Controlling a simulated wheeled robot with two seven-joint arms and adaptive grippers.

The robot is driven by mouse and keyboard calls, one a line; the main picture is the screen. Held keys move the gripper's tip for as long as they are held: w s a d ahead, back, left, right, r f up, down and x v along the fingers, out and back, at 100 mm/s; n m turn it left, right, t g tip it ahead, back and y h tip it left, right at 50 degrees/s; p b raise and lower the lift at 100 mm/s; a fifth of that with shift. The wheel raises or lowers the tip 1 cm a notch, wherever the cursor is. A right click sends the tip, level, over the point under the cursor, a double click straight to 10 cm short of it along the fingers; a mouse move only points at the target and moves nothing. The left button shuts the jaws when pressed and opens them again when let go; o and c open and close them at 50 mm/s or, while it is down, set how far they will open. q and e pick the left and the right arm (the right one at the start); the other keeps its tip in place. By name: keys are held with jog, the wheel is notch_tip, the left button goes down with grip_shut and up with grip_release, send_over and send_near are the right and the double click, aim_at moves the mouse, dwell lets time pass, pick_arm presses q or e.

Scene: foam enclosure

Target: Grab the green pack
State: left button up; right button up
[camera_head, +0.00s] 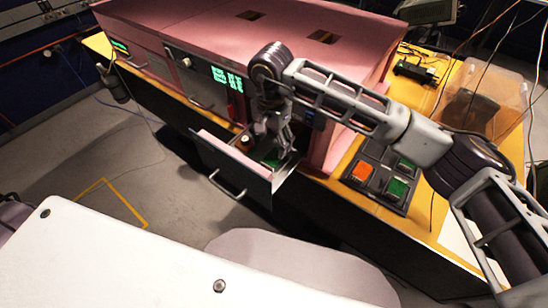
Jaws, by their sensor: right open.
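The green pack (271,161) lies low inside the open drawer (252,186), and only bits of green show around my fingers. My right gripper (274,143) points down into the drawer, open, right over the green pack. Its fingers hide part of the pack, and I cannot tell whether they touch it. My left gripper is not in view.
A small brown-orange item (244,143) sits at the drawer's left inside. The pink enclosure (200,35) rises behind. A button panel (381,178) with orange and green buttons lies to the right on the yellow bench (347,205). A translucent bin (487,95) stands farther back.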

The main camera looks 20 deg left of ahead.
aim_at(272, 159)
jog(key=shift+f, duration=0.5)
jog(key=shift+s+f, duration=0.1)
jog(key=shift+f, duration=0.05)
jog(key=shift+s+d+f+p, duration=0.1)
jog(key=shift+s+f+p, duration=0.1)
jog(key=shift+f+p, duration=0.4)
jog(key=shift+s+f+p, duration=0.15)
jog(key=shift+f+p, duration=0.1)
jog(key=shift+f, duration=1.55)
jog(key=c, duration=1.1)
